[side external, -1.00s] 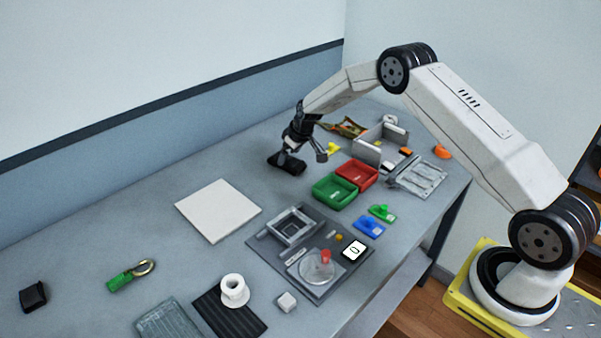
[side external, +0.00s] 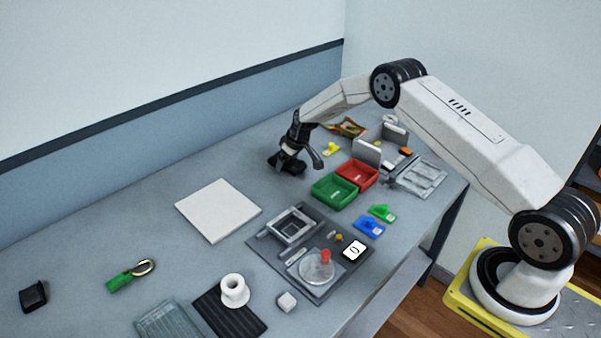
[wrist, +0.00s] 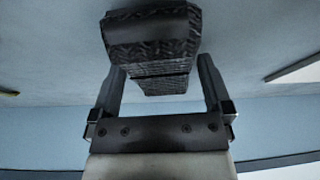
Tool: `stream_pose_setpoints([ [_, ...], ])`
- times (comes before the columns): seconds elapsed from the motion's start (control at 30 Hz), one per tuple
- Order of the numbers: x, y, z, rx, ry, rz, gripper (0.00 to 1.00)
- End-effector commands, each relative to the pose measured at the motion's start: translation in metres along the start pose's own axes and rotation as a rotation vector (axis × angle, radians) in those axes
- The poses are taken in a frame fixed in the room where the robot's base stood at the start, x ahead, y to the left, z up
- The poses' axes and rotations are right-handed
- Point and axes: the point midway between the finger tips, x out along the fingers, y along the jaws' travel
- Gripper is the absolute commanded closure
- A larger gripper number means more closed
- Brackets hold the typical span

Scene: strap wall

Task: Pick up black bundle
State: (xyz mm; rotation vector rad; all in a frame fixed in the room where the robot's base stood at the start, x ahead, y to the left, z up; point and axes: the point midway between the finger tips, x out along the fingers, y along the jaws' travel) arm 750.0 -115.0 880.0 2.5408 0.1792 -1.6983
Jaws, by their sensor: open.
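The black bundle (wrist: 152,40) is a dark, ribbed block in the wrist view. It lies ahead of my gripper (wrist: 160,68), and its narrower part reaches back between the two fingers. The fingers are apart, one on each side, with a visible gap to the bundle. In the side view my gripper (side external: 296,164) points down at the table behind the green bin. The bundle (side external: 277,165) shows there only as a dark shape, partly hidden by the fingers. I cannot tell from that view where finger ends and bundle begins.
A green bin (side external: 335,190) and a red bin (side external: 357,173) stand to the right of my gripper. A small yellow piece (side external: 331,149) lies close by. A white square plate (side external: 218,210) lies at the front left.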

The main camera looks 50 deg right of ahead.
Motion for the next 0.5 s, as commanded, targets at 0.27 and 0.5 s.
stream_pose_setpoints([
  [0.27,0.0013,0.0,0.0006,0.0,0.0,0.0,0.0],
  [0.5,0.0038,0.0,0.0018,0.0,0.0,0.0,0.0],
])
